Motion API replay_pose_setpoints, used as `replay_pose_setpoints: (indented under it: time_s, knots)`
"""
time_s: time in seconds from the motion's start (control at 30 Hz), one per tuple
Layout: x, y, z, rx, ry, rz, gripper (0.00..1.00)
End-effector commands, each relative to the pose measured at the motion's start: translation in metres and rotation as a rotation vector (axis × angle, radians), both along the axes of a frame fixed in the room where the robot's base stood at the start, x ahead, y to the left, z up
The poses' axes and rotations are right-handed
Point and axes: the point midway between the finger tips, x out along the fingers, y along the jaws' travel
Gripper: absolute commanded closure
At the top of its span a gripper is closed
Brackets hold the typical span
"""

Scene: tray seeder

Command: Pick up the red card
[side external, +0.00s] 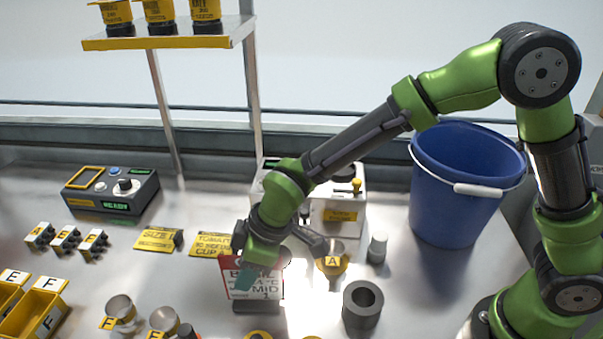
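The red card (266,285) is a white card with a red band and dark print, standing upright in a dark holder (258,306) at lower centre. One teal fingertip overlaps the card's left part in the picture and hides some print. The other fingertip shows to the right, by the yellow funnel marked A (333,263). Nothing shows between the fingers. I cannot tell whether the near finger touches the card.
A grey hollow cylinder (362,317) and a small metal cylinder (377,248) stand to the right. A blue bucket (455,220) is farther right. A white machine (346,205) stands behind. Yellow signs (158,239) and a control box (110,191) are left.

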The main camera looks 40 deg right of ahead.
Motion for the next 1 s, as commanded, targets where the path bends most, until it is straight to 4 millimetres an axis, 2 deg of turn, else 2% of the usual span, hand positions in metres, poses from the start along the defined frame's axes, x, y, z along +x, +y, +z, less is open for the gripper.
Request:
replay_pose_setpoints:
  time_s: [0.87, 1.0]
  knots:
    - [-0.0002, -0.0003, -0.0048, -0.001, 0.001, 0.0, 0.65]
    - [-0.0002, -0.0003, -0.0047, -0.001, 0.001, 0.0, 0.85]
